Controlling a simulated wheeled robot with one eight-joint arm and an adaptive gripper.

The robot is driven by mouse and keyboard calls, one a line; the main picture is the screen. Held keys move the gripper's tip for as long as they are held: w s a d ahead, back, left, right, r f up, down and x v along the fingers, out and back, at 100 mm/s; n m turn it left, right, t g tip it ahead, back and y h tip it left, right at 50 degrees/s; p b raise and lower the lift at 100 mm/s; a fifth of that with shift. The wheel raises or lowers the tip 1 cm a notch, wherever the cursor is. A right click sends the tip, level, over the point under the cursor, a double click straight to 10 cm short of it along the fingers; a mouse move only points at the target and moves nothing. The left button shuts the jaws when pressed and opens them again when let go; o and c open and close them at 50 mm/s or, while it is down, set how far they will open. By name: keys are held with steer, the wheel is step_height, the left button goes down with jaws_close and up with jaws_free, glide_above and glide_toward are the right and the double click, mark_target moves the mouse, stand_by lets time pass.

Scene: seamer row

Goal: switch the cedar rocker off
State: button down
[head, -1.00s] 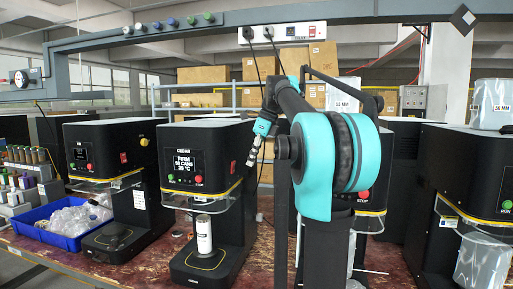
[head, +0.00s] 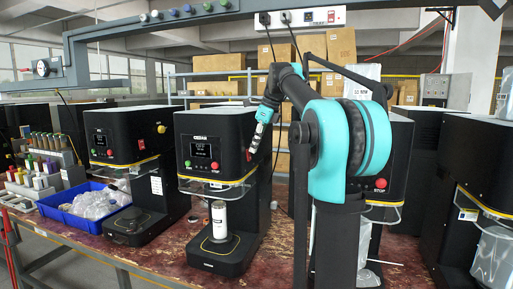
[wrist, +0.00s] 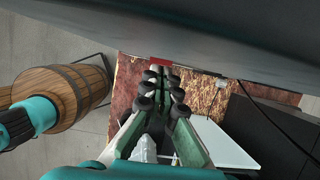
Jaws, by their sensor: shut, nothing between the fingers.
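The cedar machine (head: 212,150) is a black seamer left of centre in the head view, with a name plate on its front. Its small screen (head: 201,150) shows dim text that looks like "OFF". A green button and a red stop button (head: 214,166) sit below the screen. My gripper (head: 249,154) is shut and empty, its tips at the machine's right side wall. The rocker is mostly hidden by the fingertips; a little red (head: 248,158) shows there. In the wrist view my gripper (wrist: 164,75) points at the dark machine wall (wrist: 230,35); I cannot tell if it touches.
A can (head: 219,220) stands on the machine's lower plate. Another seamer (head: 125,145) and a blue bin (head: 60,208) stand to the left. More seamers stand to the right. A wooden barrel (wrist: 70,95) shows at left in the wrist view.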

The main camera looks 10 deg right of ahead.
steer(key=shift+r, duration=0.1)
steer(key=shift+r, duration=0.7)
steer(key=d+v, duration=0.1)
steer(key=v, duration=1)
steer(key=shift+s, duration=0.25)
